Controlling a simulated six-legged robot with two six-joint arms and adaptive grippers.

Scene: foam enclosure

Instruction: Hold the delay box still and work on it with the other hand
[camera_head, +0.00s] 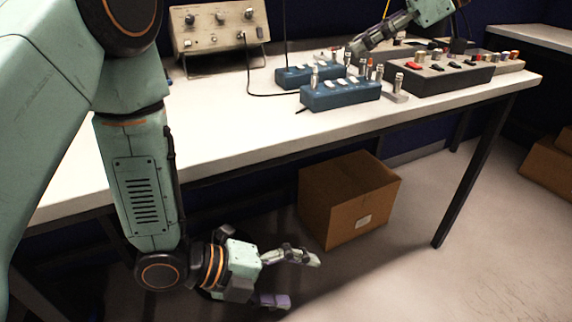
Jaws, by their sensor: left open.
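Two blue boxes with rows of switches lie on the white bench, a front one (341,96) and one behind it (296,77). A dark box with red and black knobs (447,77) stands to their right. I cannot tell for certain which is the delay box. My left gripper (300,281) is open and empty, below the bench top and in front of the bench, away from the boxes. My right gripper (356,48) reaches in from the top right, with its fingers over the area just behind the front blue box. Whether it touches anything is unclear.
A cream instrument panel (219,36) stands at the back left of the bench, with a dark cable running to the blue boxes. Small metal connectors (398,88) stand beside the front box. A cardboard box (347,203) sits beneath the bench. The bench's left part is clear.

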